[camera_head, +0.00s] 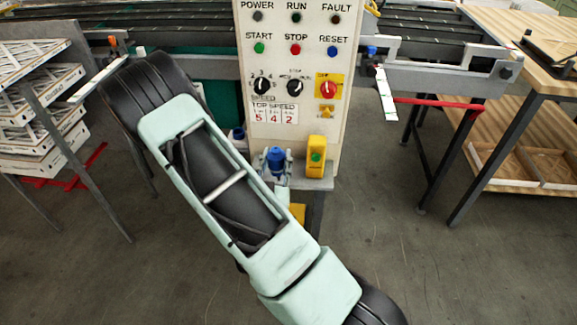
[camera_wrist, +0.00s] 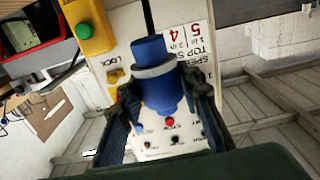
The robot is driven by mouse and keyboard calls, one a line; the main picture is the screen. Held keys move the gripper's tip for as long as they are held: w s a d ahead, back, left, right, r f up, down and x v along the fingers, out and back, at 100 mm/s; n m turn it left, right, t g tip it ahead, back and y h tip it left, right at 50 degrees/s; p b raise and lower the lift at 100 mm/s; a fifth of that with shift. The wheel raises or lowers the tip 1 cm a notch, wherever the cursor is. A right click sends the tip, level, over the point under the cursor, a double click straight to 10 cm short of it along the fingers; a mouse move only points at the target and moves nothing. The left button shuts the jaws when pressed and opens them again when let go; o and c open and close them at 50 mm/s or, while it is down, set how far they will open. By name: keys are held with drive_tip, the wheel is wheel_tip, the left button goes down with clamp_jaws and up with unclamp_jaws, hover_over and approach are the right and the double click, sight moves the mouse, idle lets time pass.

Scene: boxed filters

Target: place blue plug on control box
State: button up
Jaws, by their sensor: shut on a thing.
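The blue plug (camera_head: 276,157) is upright in front of the lower part of the control box in the head view. In the wrist view the plug (camera_wrist: 154,80) is a blue cylinder with a grey collar. My gripper (camera_wrist: 162,98) is shut on it, with a dark finger on each side; in the head view my gripper (camera_head: 276,170) is partly hidden behind my arm. The control box (camera_head: 320,105) is a pale upright panel with buttons, dials and a red switch; it also shows, turned over, in the wrist view (camera_wrist: 118,35). I cannot tell whether the plug touches it.
A yellow box with a green button (camera_head: 317,157) stands on the grey ledge (camera_head: 318,184), just right of the plug. Conveyor rails (camera_head: 440,75) run on both sides.

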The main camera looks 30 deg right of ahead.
sight(279, 154)
drive_tip(key=w+d+f+b, duration=0.1)
drive_tip(key=b, duration=0.1)
drive_tip(key=shift+w+f+b, duration=0.1)
drive_tip(key=shift+f+b, duration=0.1)
drive_tip(key=shift+b, duration=0.1)
drive_tip(key=w+b, duration=0.1)
drive_tip(key=b, duration=0.2)
drive_tip(key=w+d+f+b, duration=0.1)
drive_tip(key=b, duration=0.2)
drive_tip(key=w+d+b, duration=0.1)
drive_tip(key=b, duration=0.2)
drive_tip(key=shift+w+f, duration=0.35)
drive_tip(key=shift+w, duration=0.05)
drive_tip(key=b, duration=0.3)
drive_tip(key=shift+w+d+f, duration=0.1)
drive_tip(key=shift+d+f, duration=0.05)
drive_tip(key=shift+d, duration=0.1)
